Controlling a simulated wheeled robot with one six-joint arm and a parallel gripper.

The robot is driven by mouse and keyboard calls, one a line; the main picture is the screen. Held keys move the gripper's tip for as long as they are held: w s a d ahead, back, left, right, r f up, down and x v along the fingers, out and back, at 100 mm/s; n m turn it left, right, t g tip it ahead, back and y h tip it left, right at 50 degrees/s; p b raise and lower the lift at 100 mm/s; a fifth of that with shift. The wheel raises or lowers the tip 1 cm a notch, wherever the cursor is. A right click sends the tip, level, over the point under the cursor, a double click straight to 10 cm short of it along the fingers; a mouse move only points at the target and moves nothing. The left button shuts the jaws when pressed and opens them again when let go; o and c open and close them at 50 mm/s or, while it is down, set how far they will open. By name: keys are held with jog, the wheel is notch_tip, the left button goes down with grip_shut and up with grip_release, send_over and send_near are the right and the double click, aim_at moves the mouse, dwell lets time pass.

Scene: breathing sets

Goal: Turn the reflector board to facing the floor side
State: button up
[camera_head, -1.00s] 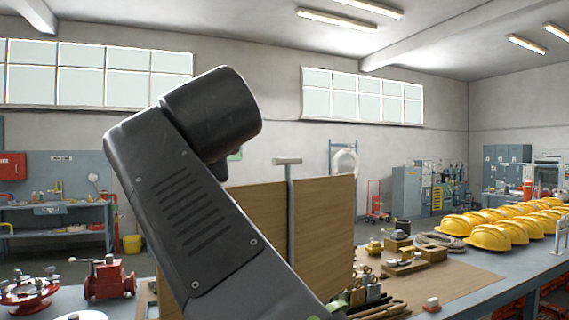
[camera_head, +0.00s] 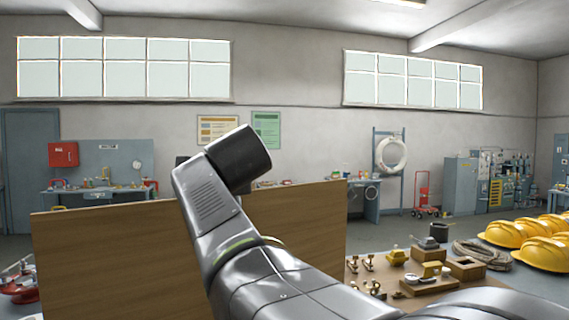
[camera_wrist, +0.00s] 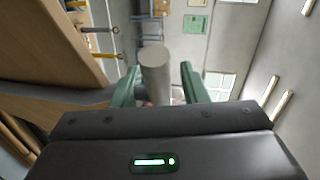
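The board (camera_head: 100,262) is a brown wooden panel standing upright in the head view, its middle hidden behind my arm. A brown wooden surface (camera_wrist: 50,45), likely the same board, fills the left of the wrist view. My gripper (camera_wrist: 157,88) shows two green fingers in the wrist view, spread apart. A pale grey round bar end (camera_wrist: 154,68) stands between the fingers, with a gap visible on its right side. I cannot tell whether the left finger touches it. In the head view my gripper is hidden.
A red valve-like part (camera_head: 20,282) is at the far left. Behind are benches, a red cart (camera_head: 422,195) and grey cabinets (camera_head: 460,186).

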jog(key=shift+w, duration=0.25)
grip_shut()
jog(key=shift+f+b, duration=0.15)
jog(key=shift+b, duration=0.2)
